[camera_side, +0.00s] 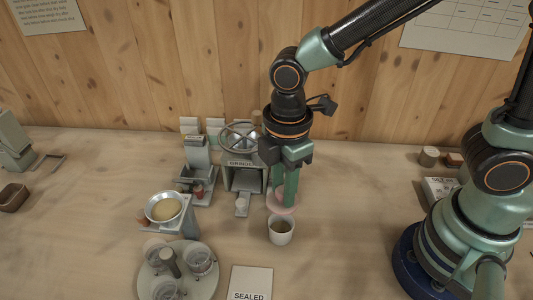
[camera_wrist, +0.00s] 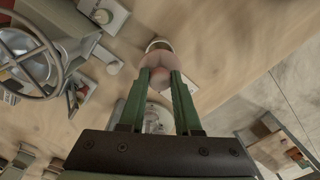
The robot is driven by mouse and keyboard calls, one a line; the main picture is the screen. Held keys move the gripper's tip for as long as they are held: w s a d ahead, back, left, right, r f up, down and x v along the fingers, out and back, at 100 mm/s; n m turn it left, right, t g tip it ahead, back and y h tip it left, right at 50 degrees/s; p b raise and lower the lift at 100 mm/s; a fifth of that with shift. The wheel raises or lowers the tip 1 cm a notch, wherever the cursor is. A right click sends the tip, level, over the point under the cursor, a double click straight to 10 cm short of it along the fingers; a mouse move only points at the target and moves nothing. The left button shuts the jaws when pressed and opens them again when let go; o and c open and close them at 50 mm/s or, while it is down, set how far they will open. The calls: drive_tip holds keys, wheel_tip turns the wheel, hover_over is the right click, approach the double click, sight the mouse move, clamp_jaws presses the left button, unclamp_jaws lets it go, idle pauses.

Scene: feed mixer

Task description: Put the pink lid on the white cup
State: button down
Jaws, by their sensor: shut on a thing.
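My gripper (camera_side: 285,204) points down with its green fingers shut on the pink lid (camera_side: 274,203). The white cup (camera_side: 281,236) stands upright on the table, nearer the side camera than the lid, with brownish contents inside. In the side view the lid appears just behind the cup's rim; its exact height above the table is hard to tell. In the wrist view the pink lid (camera_wrist: 155,62) sits at the fingertips (camera_wrist: 159,73) and covers part of the cup (camera_wrist: 160,44). The cup's rim shows beyond the lid.
A grey machine with a handwheel (camera_side: 240,136) stands close left of my gripper. A bowl on a stand (camera_side: 165,207) and a round tray with clear cups (camera_side: 205,285) are at the front left. A "SEALED" card (camera_side: 251,279) lies in front. The table right of the cup is clear.

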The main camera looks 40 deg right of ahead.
sight(282, 208)
drive_tip(key=shift+f, duration=2.35)
drive_tip(key=shift+f, duration=0.6)
drive_tip(key=c, duration=0.6)
unclamp_jaws()
wheel_tip(282, 208, up, 13)
drive_tip(key=shift+d+r, duration=0.1)
drive_tip(key=w+d+r+m+t, duration=0.1)
drive_tip(key=d+r+m+t, duration=0.1)
drive_tip(key=d+m, duration=0.6)
drive_tip(key=w+d+r+m+t, duration=0.1)
drive_tip(key=d+r+m+t, duration=0.2)
drive_tip(key=d+m, duration=0.5)
drive_tip(key=shift+d+t, duration=0.3)
drive_tip(key=shift+d, duration=0.7)
